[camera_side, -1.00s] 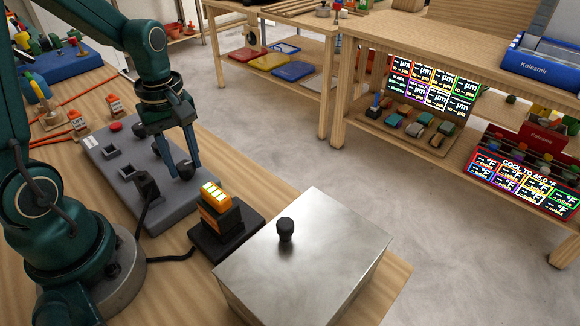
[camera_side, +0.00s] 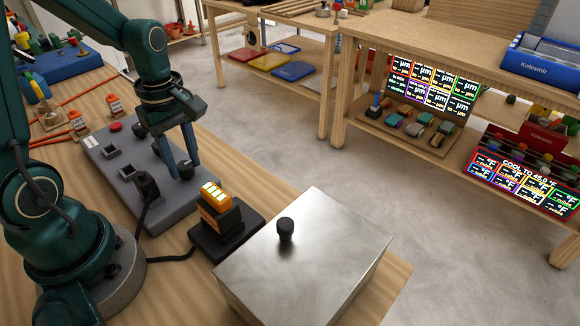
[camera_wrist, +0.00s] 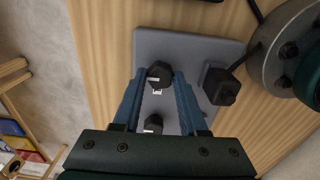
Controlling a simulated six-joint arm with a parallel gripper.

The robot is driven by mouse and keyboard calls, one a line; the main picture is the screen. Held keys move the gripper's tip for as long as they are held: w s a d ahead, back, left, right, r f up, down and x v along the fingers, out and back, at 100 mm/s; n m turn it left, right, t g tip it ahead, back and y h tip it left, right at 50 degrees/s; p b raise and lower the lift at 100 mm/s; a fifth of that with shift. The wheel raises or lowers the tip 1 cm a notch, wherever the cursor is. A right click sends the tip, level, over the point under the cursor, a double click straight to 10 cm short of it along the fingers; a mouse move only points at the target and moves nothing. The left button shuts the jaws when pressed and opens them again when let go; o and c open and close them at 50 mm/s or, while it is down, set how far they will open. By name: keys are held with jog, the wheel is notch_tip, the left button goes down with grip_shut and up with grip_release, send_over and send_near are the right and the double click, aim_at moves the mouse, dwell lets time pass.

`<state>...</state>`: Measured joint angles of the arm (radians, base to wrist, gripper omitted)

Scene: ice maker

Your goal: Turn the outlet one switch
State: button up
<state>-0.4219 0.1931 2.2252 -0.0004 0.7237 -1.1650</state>
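The grey outlet box (camera_side: 172,207) lies on the wooden bench and also shows in the wrist view (camera_wrist: 195,47). It carries black rotary switches, sockets and a red button (camera_side: 116,126). My gripper (camera_side: 183,168) points down at the box, with one finger on each side of a black switch (camera_wrist: 159,73). In the wrist view my gripper (camera_wrist: 159,80) is open around this switch; whether a finger touches it is unclear. A second black switch (camera_wrist: 153,123) sits nearer the palm. A black plug (camera_wrist: 224,88) is in a socket. I cannot read which switch belongs to outlet one.
A dark unit with a lit orange display (camera_side: 216,197) and a metal box with a black knob (camera_side: 300,265) stand in front of the outlet box. A black cord (camera_side: 146,215) runs from the plug.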

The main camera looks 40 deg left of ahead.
aim_at(185, 165)
jog(key=o, duration=0.4)
jog(key=shift+r, duration=0.1)
jog(key=shift+r, duration=2.5)
jog(key=s+d+r+m+t, duration=0.1)
jog(key=d+m+t, duration=0.1)
jog(key=m, duration=0.4)
jog(key=s+d+r+m+t, duration=0.1)
jog(key=s+d+r+m, duration=0.1)
jog(key=d+m, duration=0.2)
jog(key=s+d+r+m+t, duration=0.2)
jog(key=d+m, duration=0.1)
jog(key=m, duration=0.5)
jog(key=shift+s+r+t, duration=0.1)
jog(key=shift+r+t, duration=0.15)
jog(key=shift+t, duration=0.05)
